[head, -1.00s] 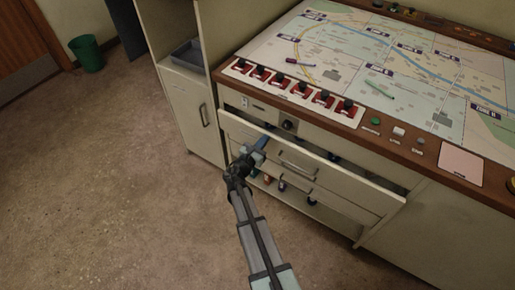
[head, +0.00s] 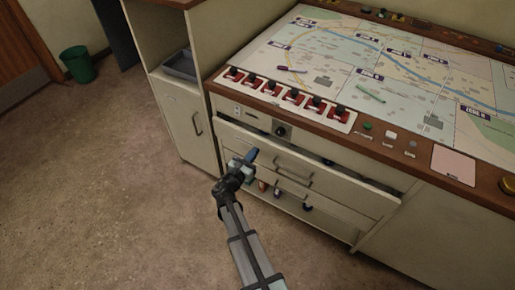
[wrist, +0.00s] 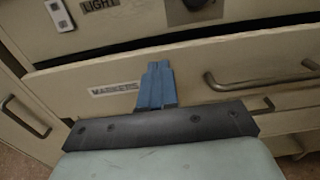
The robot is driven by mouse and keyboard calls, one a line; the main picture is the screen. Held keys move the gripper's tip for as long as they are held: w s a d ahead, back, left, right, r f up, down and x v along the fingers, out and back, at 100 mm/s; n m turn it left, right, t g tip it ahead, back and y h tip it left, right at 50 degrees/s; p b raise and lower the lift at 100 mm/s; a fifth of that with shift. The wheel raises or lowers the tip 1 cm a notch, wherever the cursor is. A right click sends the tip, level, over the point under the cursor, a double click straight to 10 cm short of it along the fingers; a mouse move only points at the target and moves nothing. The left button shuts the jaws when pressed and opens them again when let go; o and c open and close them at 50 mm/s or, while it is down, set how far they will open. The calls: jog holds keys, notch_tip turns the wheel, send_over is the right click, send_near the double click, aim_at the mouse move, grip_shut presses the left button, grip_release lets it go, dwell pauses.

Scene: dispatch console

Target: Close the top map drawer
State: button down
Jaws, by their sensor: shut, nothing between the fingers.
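The top drawer (head: 330,174) is a wide cream front in the console, pulled out a little, with a dark gap along its upper edge. It has a metal bar handle (wrist: 262,78) and a label that seems to read MARKERS (wrist: 115,88). My gripper (head: 252,155) is shut and empty, its blue fingers at the left part of the drawer front. In the wrist view the fingertips (wrist: 158,72) overlap the front between label and handle, below its upper edge. They look to be against it, though contact is hard to confirm.
Above the drawer is a panel with a LIGHT label (wrist: 100,4) and a black knob (head: 280,131). Another handled drawer (head: 335,199) sits below, above an open shelf with small coloured items. A cabinet (head: 186,118) stands left. The map desktop (head: 350,70) is above; open floor lies left.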

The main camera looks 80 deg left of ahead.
jog(key=v, duration=1)
send_near(248, 136)
jog(key=x, duration=0.6)
jog(key=shift+w+a+f, duration=0.1)
jog(key=shift+w+a, duration=0.15)
jog(key=shift+w, duration=0.05)
jog(key=x, duration=0.4)
jog(key=shift+w+a, duration=0.25)
jog(key=shift+a, duration=0.05)
jog(key=shift+w+a, duration=0.15)
jog(key=shift+w, duration=0.05)
jog(key=v, duration=1.5)
